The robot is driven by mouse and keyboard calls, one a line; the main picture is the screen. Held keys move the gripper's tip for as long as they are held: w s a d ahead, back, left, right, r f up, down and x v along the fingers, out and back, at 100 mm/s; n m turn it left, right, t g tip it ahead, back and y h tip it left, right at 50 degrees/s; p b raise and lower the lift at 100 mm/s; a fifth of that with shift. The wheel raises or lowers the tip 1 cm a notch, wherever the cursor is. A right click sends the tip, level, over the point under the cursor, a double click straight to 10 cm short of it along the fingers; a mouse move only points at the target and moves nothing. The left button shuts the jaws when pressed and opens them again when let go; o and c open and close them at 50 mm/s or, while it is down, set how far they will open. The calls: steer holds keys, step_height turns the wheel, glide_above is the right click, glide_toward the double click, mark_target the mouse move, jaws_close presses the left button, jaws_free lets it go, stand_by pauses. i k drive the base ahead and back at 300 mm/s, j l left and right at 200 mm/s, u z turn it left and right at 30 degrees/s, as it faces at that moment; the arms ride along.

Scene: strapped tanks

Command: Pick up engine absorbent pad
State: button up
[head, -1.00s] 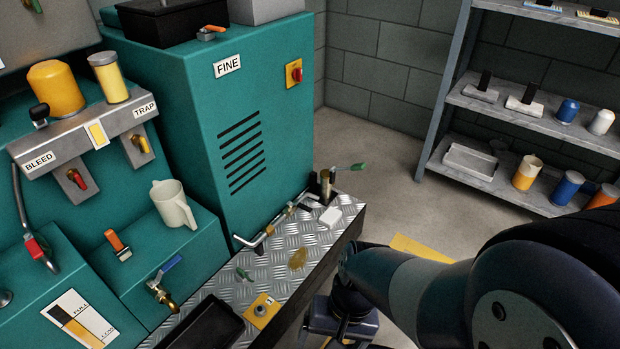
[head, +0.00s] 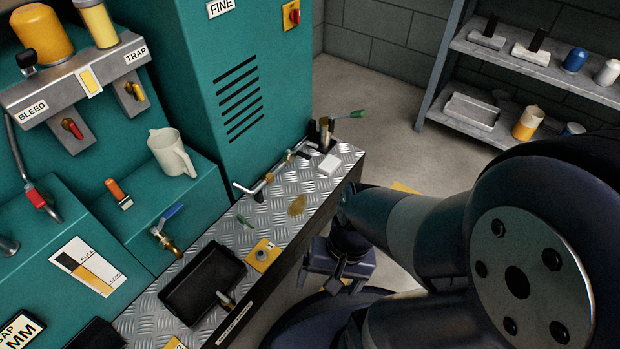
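A small white block-shaped pad (head: 329,165) lies flat on the diamond-plate ledge (head: 322,187), near its far right end, and looks like the absorbent pad. It is beside an upright brass fitting (head: 324,135) with a green-handled lever. A yellow-brown stain (head: 297,205) is on the plate nearer to me. My gripper (head: 338,268) hangs at the end of my dark arm, off the ledge's right side and apart from the pad. Its fingers are too dark and small to show whether they are open.
A black tray (head: 203,283) and a yellow plate with a knob (head: 263,255) sit on the ledge. A pipe with a bent handle (head: 262,184) runs along the cabinet (head: 255,110). A white jug (head: 171,153) stands on the teal step. Shelving (head: 480,115) is at the back right.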

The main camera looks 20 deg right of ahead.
mark_target(327, 168)
steer(key=i+l, duration=0.2)
steer(key=l, duration=0.15)
steer(key=i+l, duration=0.2)
steer(key=i+l+u, duration=0.1)
steer(key=l, duration=0.35)
steer(key=i+l, duration=0.45)
steer(key=l, duration=0.25)
steer(key=u, duration=0.05)
